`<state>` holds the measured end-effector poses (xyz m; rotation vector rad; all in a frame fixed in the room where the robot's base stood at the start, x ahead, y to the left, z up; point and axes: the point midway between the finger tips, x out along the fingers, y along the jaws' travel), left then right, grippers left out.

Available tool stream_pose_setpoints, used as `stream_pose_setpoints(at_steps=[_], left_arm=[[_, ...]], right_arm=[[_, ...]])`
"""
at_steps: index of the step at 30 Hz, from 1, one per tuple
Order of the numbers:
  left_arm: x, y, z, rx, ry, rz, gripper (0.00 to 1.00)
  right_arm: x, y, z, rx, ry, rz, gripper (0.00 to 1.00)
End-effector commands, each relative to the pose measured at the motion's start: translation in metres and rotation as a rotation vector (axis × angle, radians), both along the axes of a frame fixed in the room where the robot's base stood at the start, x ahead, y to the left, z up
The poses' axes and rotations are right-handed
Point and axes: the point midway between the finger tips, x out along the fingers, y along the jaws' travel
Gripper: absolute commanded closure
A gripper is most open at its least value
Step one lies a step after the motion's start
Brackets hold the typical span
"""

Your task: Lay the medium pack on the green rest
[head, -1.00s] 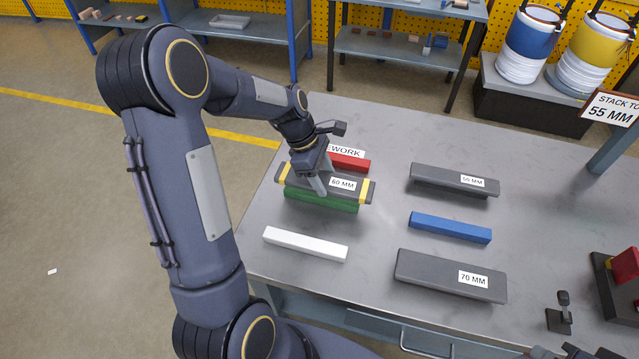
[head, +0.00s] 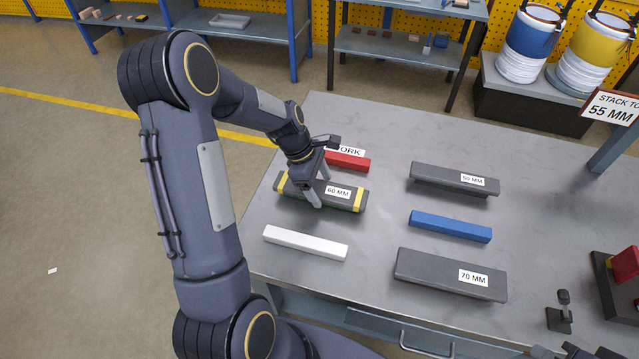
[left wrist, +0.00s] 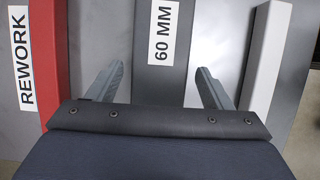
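The medium pack, a grey bar marked 60 MM with yellow bands (head: 296,193), lies low over the green rest (head: 346,209). The rest is nearly hidden; only a thin green sliver shows under the pack's front edge. My left gripper (head: 319,186) is above the pack, its fingers spread on either side. In the left wrist view the pack (left wrist: 160,82) runs between the two fingers (left wrist: 160,88), with a gap on each side. A dark part at the bottom right edge seems to be my right gripper (head: 578,351); its fingers are not clear.
A red bar (head: 350,162) by the REWORK label is behind the pack, a white bar (head: 305,243) in front. To the right are the 50 MM pack (head: 440,178), a blue bar (head: 450,227) and the 70 MM pack (head: 430,271). A sign (head: 612,106) reads 55 MM.

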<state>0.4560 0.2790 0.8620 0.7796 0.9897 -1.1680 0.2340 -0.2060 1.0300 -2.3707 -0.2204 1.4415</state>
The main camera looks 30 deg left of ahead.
Motion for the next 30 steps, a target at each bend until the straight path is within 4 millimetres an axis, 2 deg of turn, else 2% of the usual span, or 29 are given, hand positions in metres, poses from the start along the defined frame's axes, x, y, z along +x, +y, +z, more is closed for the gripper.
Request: stream_pose_setpoints(at_steps=[8, 12, 14, 24, 30], left_arm=[[0.0, 0.0, 0.001, 0.0, 0.0, 0.0, 0.24], [0.0, 0.003, 0.009, 0.002, -0.003, 0.002, 0.24], [0.0, 0.006, 0.018, 0.001, -0.005, 0.001, 0.24], [-0.007, 0.033, 0.084, 0.003, -0.006, 0.002, 0.24], [-0.01, 0.042, 0.108, 0.001, -0.002, 0.001, 0.24]], right_arm=[[0.0, 0.0, 0.0, 0.0, 0.0, 0.0, 1.0], [0.0, 0.0, 0.002, 0.0, 0.0, 0.0, 1.0], [0.0, 0.0, 0.001, 0.0, 0.0, 0.0, 1.0], [0.0, 0.0, 0.002, 0.0, 0.0, 0.0, 1.0], [0.0, 0.0, 0.002, 0.0, 0.0, 0.0, 1.0]])
